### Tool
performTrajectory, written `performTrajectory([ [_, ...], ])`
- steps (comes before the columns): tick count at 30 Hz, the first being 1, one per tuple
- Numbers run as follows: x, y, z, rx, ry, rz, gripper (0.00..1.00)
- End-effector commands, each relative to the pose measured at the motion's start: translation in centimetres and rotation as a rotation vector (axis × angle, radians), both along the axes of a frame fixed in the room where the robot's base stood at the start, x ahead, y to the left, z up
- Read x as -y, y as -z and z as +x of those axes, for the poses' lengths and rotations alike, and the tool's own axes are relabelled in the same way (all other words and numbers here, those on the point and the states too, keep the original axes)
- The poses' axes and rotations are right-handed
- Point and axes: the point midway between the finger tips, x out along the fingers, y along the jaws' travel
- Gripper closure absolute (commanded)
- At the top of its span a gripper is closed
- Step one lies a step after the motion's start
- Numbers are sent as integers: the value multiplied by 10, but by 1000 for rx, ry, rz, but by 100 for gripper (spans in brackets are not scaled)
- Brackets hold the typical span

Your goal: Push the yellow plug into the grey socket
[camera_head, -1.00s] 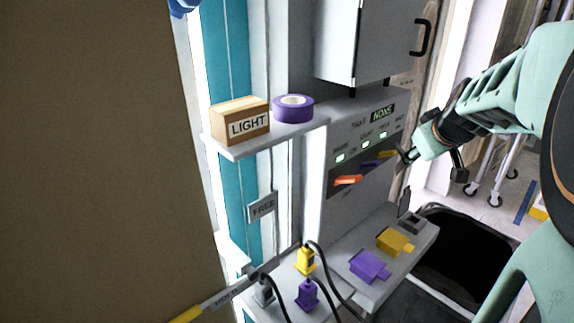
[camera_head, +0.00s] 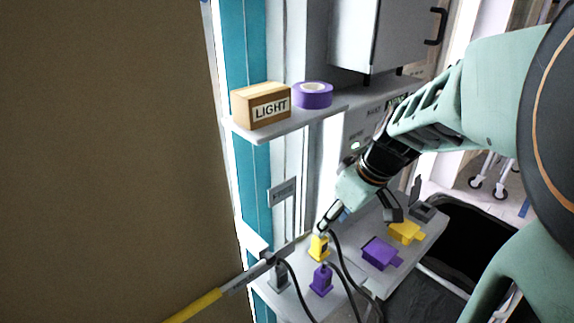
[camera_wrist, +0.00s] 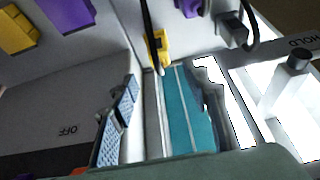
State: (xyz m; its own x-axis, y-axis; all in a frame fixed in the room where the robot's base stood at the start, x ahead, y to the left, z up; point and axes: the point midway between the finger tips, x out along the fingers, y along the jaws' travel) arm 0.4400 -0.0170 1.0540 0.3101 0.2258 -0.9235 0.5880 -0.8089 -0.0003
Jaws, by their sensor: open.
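The yellow plug (camera_head: 318,248) stands upright on the ledge with a black cable from its top. In the wrist view the yellow plug (camera_wrist: 163,48) shows ahead, in line with the gap between my fingers. My gripper (camera_head: 332,217) is open and empty, close above the yellow plug; I cannot tell whether it touches. Both fingers show in the wrist view around the gap (camera_wrist: 165,105). The grey socket (camera_head: 424,212) is at the far right of the ledge, beside the yellow socket (camera_head: 405,232) and the purple socket (camera_head: 380,253).
A purple plug (camera_head: 321,281) and a grey plug (camera_head: 279,277) stand near the yellow one, their black cables looping right. A shelf above holds a box marked LIGHT (camera_head: 262,106) and purple tape (camera_head: 313,96). A bar with a yellow handle (camera_head: 195,307) lies at left.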

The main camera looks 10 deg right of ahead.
Motion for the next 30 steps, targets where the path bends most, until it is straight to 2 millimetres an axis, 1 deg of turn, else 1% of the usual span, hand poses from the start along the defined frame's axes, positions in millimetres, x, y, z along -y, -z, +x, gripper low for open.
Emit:
performTrajectory([
  [4,-6,24,5,-7,-3,0,56],
  [9,-10,44,13,-3,-2,-1,56],
  [12,-11,48,15,-1,0,-1,56],
  [20,-11,48,15,1,0,-1,56],
  [22,-11,51,15,-1,1,0,56],
  [26,-13,68,16,-7,0,1,56],
  [30,-16,88,21,-3,-2,-1,56],
])
